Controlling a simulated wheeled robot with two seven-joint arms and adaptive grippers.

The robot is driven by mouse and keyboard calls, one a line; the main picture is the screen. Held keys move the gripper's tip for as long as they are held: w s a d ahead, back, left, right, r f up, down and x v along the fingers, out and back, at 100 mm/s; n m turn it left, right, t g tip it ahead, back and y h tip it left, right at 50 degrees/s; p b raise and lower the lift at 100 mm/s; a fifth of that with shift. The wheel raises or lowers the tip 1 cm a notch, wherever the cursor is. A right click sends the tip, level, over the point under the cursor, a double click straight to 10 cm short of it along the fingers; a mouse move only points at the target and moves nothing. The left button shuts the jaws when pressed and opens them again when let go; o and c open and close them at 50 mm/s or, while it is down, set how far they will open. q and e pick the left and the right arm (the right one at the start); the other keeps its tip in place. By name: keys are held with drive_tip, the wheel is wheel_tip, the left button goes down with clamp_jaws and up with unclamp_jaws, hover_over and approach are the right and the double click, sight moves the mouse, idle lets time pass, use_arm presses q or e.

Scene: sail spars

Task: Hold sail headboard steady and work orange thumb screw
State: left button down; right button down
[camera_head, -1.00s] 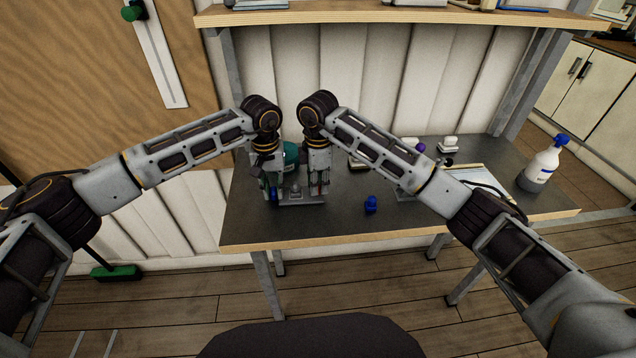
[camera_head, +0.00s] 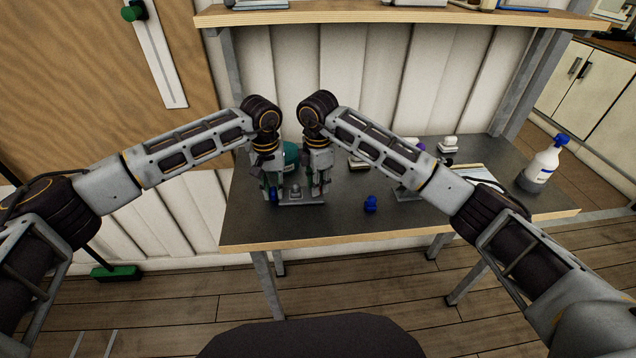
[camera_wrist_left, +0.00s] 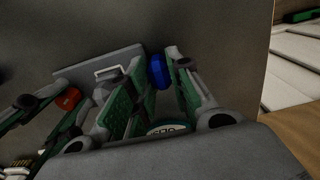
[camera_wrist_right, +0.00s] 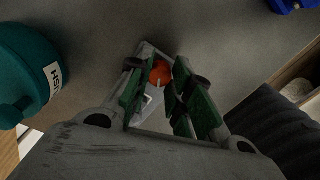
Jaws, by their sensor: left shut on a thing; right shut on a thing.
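The sail headboard, a flat grey plate (camera_head: 300,198) with a raised bracket, lies at the table's front left. A blue knob (camera_wrist_left: 158,71) is at one end and the orange thumb screw (camera_wrist_right: 160,74) at the other. My left gripper (camera_head: 273,196) points down and is shut on the blue knob. My right gripper (camera_head: 320,190) points down at the plate's right end and is shut on the orange thumb screw. The screw also shows between the right fingers in the left wrist view (camera_wrist_left: 68,99). The fingers hide parts of both knobs.
A teal bottle (camera_wrist_right: 28,75) stands close behind the grippers. A small blue part (camera_head: 370,204) lies to the right on the dark table (camera_head: 330,228). A white spray bottle (camera_head: 541,168) stands at the far right. Small white-topped things (camera_head: 448,142) are at the back.

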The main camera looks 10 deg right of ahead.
use_arm(q)
drive_tip(key=shift+a+f, duration=0.1)
use_arm(e)
drive_tip(key=shift+n, duration=0.5)
drive_tip(key=c, duration=1.2)
unclamp_jaws()
wheel_tip(320, 180, up, 12)
use_arm(q)
drive_tip(key=c, duration=1.2)
unclamp_jaws()
drive_tip(key=shift+r, duration=0.2)
